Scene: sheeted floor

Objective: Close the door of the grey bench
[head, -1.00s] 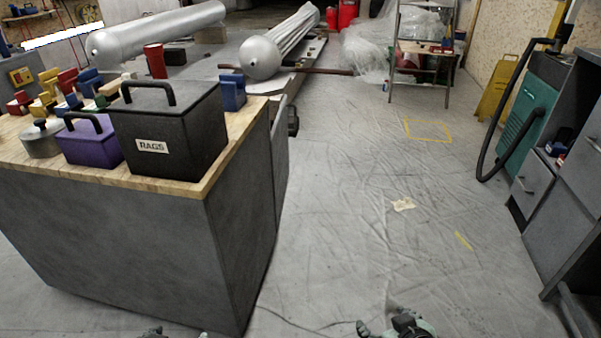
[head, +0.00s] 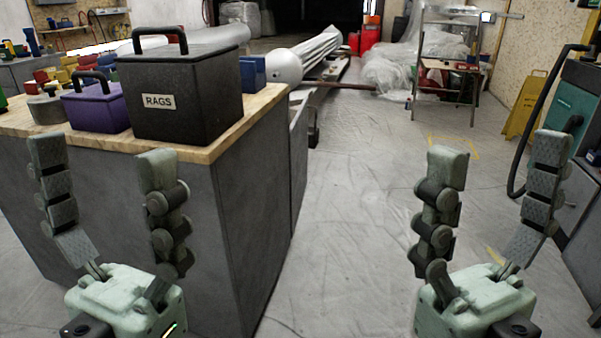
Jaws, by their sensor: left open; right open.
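The grey bench (head: 110,215) with a wooden top stands at the left in the head view. A grey door panel (head: 299,150) juts out a little from the far part of its right side, seen nearly edge-on. It appears ajar; how far is hard to tell. A dark handle-like part (head: 314,131) shows at its outer side. My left gripper (head: 103,152) is open and empty in front of the bench's near face. My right gripper (head: 500,155) is open and empty over the floor, right of the bench and apart from the door.
A black box labelled RAGS (head: 185,92) and a purple box (head: 96,108) stand on the bench top. The floor (head: 350,230) right of the bench is mostly clear. A grey cabinet (head: 585,215) stands at the right edge, and a stepladder (head: 447,85) stands farther back.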

